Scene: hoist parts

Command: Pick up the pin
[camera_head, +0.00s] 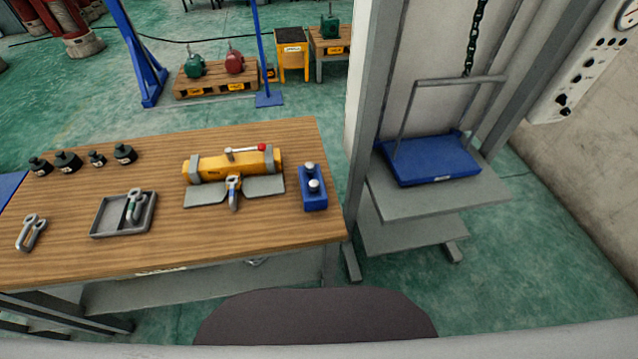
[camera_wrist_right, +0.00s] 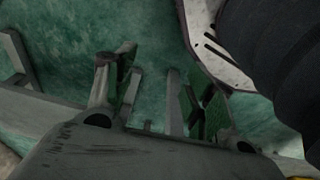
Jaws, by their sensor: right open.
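A blue block (camera_head: 313,202) stands near the right end of the wooden table (camera_head: 110,258). Two silver round-topped pieces, which look like pins (camera_head: 313,186), stand upright in it. A grey shackle (camera_head: 234,190) stands in front of the cylinder. My right gripper (camera_wrist_right: 160,85) shows only in the right wrist view, open and empty over the green floor, away from the pins. My left gripper is out of view.
A grey tray (camera_head: 96,222) holds a shackle (camera_head: 134,204), and another shackle (camera_head: 30,232) lies at the left. Several black weights (camera_head: 67,161) stand at the back left. A grey frame with a blue platform (camera_head: 430,160) rises right of the table. The table's front strip is clear.

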